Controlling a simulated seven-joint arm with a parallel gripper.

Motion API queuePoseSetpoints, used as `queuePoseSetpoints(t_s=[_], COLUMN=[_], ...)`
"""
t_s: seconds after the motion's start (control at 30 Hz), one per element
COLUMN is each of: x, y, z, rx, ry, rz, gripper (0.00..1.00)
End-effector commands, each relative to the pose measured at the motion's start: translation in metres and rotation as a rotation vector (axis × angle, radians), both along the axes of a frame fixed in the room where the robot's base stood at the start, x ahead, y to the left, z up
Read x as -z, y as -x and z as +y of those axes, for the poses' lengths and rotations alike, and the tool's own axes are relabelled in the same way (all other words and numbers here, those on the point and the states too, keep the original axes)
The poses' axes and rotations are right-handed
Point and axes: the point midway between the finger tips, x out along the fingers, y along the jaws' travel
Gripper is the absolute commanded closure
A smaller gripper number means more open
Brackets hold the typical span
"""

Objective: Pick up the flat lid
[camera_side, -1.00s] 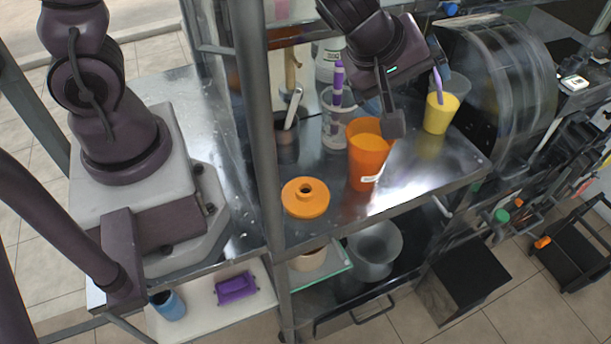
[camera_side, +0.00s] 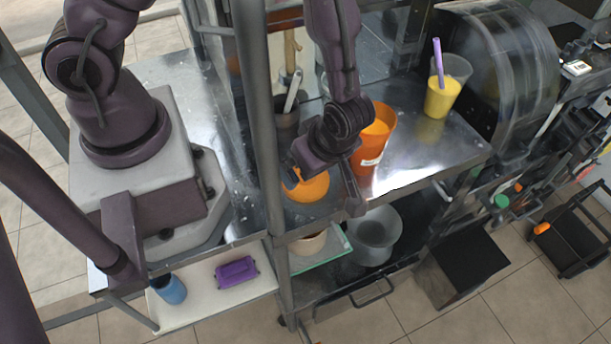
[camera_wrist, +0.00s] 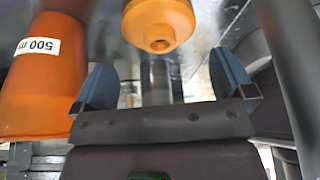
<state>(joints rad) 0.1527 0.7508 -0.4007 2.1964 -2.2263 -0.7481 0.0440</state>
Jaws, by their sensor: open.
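The flat lid (camera_side: 310,188) is a round orange disc with a raised centre, lying on the metal shelf. My gripper partly covers it in the side view. In the wrist view the lid (camera_wrist: 160,24) shows at the top middle, with a hole in its raised centre. My gripper (camera_side: 323,188) is low at the shelf's front, over and beside the lid. In the wrist view my gripper (camera_wrist: 163,82) is open, with nothing between its two blue-grey fingers. The lid appears just beyond the fingertips; I cannot tell the exact gap.
An orange cup (camera_side: 372,150) stands right beside my gripper; its 500 label shows in the wrist view (camera_wrist: 38,47). A cup of yellow liquid (camera_side: 440,100) with a purple straw stands farther right. A grey post (camera_side: 262,130) rises left of the lid.

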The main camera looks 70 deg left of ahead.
Motion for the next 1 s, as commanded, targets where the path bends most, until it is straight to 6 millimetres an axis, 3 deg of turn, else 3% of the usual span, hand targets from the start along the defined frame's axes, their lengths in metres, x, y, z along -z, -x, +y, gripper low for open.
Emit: queuePoseSetpoints(t_s=[0.37,0.67,0.8,1.0], x=[0.043,0.047,0.047,0.047], y=[0.004,0.004,0.004,0.004], z=[0.020,0.023,0.022,0.023], rx=[0.002,0.002,0.002,0.002], ry=[-0.001,0.000,0.000,0.000], rz=[0.001,-0.001,-0.001,-0.001], gripper=[0.00,0.00,0.28,0.29])
